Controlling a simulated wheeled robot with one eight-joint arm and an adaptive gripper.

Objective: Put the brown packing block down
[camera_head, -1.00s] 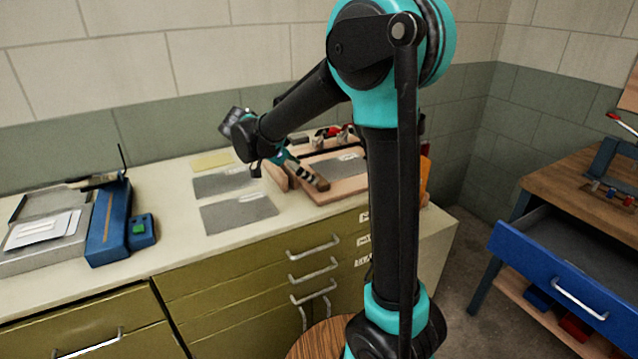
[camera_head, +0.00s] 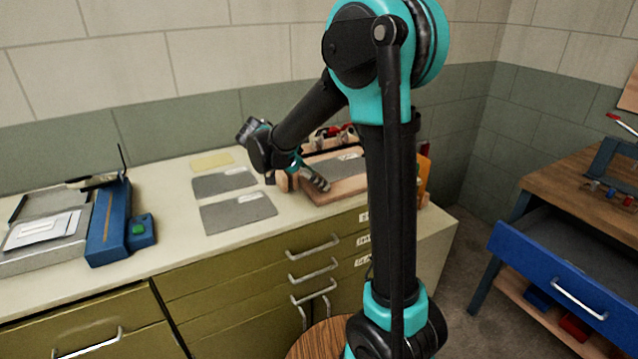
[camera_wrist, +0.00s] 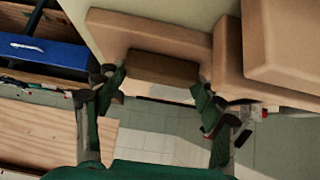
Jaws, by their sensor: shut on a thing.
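The brown packing block (camera_wrist: 163,69) is a dark brown bar in the wrist view, between the two fingertips of my gripper (camera_wrist: 160,88), which is shut on it. It lies close against a paler wooden piece (camera_wrist: 140,40); I cannot tell whether they touch. In the head view my gripper (camera_head: 308,176) is at the front left edge of a wooden board (camera_head: 340,192) with a grey plate (camera_head: 337,169) on it. The block cannot be made out there, and its underside is hidden.
Two grey sheets (camera_head: 238,212) and a yellow pad (camera_head: 212,160) lie left of the gripper on the counter (camera_head: 180,235). A blue device (camera_head: 108,225) stands further left. More pale wooden blocks (camera_wrist: 290,45) are close at the right in the wrist view. A blue drawer (camera_head: 550,270) stands open at right.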

